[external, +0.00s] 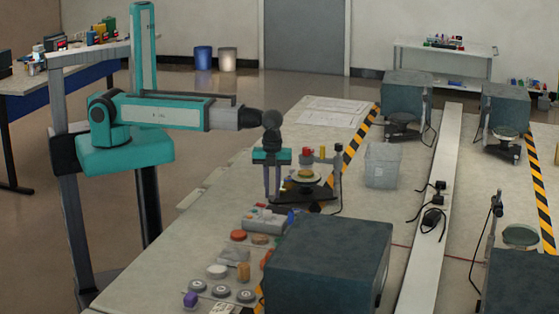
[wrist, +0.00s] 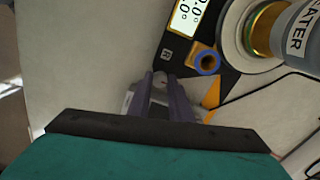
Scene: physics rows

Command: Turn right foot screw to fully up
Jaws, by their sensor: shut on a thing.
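A black base plate (wrist: 216,84) carries a display and a small label R (wrist: 166,54) in the wrist view. My gripper (wrist: 165,82) is at the plate's corner beside this R, with its fingers shut on the right foot screw. The fingers hide most of the screw; a grey rounded part (wrist: 130,103) shows beside them. I cannot tell the screw's height. In the external view, my gripper (external: 272,197) points down at the left side of the instrument's black base (external: 303,195). A blue ring (wrist: 207,62) sits on the plate to the right of the fingers.
A brass and grey cylinder (wrist: 280,28) stands on a round disc close to the right. A light grey box (external: 383,165) stands right of the instrument. A large dark box (external: 328,265) and several small parts lie nearer the camera. The bench (external: 225,205) is bare left of the gripper.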

